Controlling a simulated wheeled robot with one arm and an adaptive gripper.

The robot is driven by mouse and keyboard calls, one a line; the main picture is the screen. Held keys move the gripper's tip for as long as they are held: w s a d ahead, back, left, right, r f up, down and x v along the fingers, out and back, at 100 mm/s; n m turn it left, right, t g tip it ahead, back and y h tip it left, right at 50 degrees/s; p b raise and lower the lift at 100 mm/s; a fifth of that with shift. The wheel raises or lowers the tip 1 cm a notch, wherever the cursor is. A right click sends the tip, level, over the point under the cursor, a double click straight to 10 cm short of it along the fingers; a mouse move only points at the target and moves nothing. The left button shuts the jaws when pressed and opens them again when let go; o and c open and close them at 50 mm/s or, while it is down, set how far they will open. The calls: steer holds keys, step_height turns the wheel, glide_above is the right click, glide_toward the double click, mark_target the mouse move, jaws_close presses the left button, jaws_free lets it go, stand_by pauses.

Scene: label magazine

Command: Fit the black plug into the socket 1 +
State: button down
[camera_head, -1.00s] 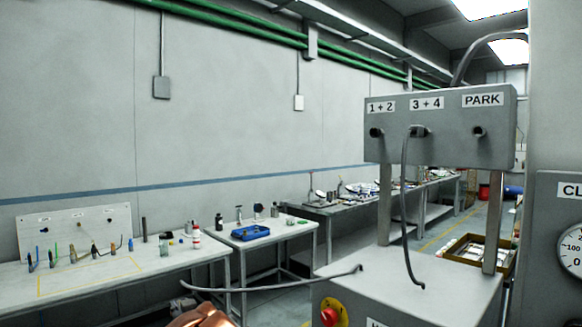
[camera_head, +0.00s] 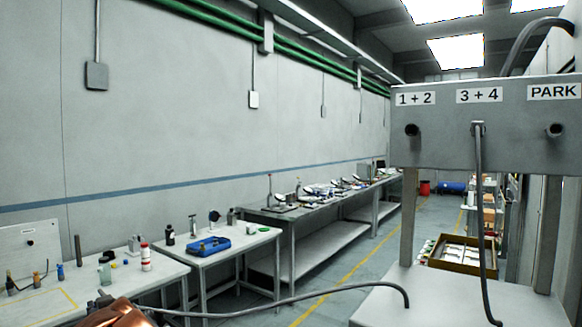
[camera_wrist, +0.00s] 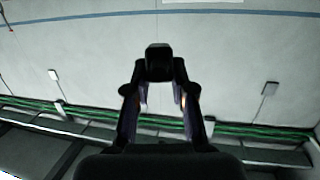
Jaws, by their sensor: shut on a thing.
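My gripper (camera_wrist: 159,76) shows in the wrist view, its two fingers closed on a black block-like piece, which I take to be the black plug (camera_wrist: 158,58). The wrist view shows only wall and ceiling behind it, no socket. In the head view the socket under the label "1 + 2" (camera_head: 411,130) is a dark round opening on the grey panel (camera_head: 450,152), with nothing in it. No label reads "1 +" alone. The plug and my fingertips cannot be made out in the head view.
A cable plug fills the "3 + 4" socket (camera_head: 478,129), its cable hanging down. The "PARK" socket (camera_head: 554,130) looks empty. A grey cable (camera_head: 300,300) runs from the lower left to the panel's base. Benches (camera_head: 230,240) line the wall; open floor lies between.

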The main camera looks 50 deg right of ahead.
steer(key=s+d+r+m+g+h, duration=0.2)
steer(key=s+d+r+m+h, duration=0.15)
steer(key=d+r, duration=0.75)
steer(key=s+d+r+m+g+h, duration=0.1)
steer(key=s+d+r+m+h, duration=0.2)
steer(key=d+r, duration=0.85)
steer(key=s+d+r+m+g+h, duration=0.2)
steer(key=s+d+r, duration=0.3)
steer(key=s+d, duration=0.25)
steer(key=s+d+r+m+g+h, duration=0.1)
steer(key=s+d+r+g+h, duration=0.1)
steer(key=s+d+r, duration=0.45)
steer(key=s+d+r+m+g+h, duration=0.1)
steer(key=s+r+m+g, duration=0.2)
steer(key=s, duration=1.4)
steer(key=s+d+r+m+g+h+b, duration=0.1)
steer(key=s+r+m+g, duration=0.2)
steer(key=s, duration=1.4)
step_height(320, 180, up, 4)
steer(key=shift+s+d+f+g, duration=0.1)
steer(key=shift+s+d+g, duration=0.2)
steer(key=shift+g, duration=0.6)
steer(key=shift+w+a, duration=0.1)
steer(key=shift+a, duration=0.05)
steer(key=shift+w+d+p, duration=0.15)
steer(key=shift+d+p, duration=0.2)
steer(key=shift+d, duration=1.1)
steer(key=shift+w+d+p, duration=0.15)
steer(key=shift+d+p, duration=0.15)
steer(key=shift+d, duration=1.1)
